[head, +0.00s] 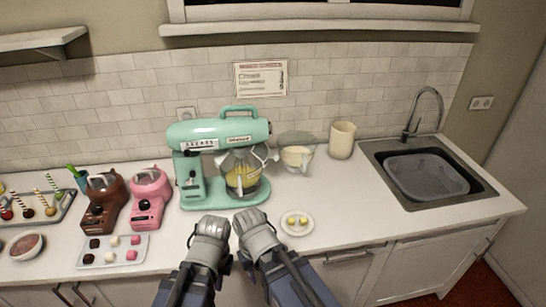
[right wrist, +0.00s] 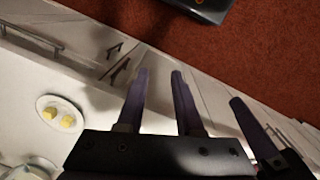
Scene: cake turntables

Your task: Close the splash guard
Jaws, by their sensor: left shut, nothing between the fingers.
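A mint-green stand mixer (head: 222,140) stands on the counter, its head level over a clear bowl (head: 243,186) with yellow contents. A see-through splash guard (head: 240,158) shows around the beater under the head; its exact tilt is hard to tell. My left gripper (head: 210,227) is in front of the mixer base, apart from it, and looks shut and empty. My right gripper (head: 253,222) is just right of it, below the bowl and apart from the mixer. In the right wrist view its two fingers (right wrist: 160,80) stand apart with nothing between them.
A small plate (head: 297,222) with yellow pieces lies right of my right gripper. A glass bowl (head: 296,158) and a cream canister (head: 342,139) stand behind. A pink machine (head: 149,195) and a brown one (head: 104,203) stand left. The sink (head: 428,177) is far right.

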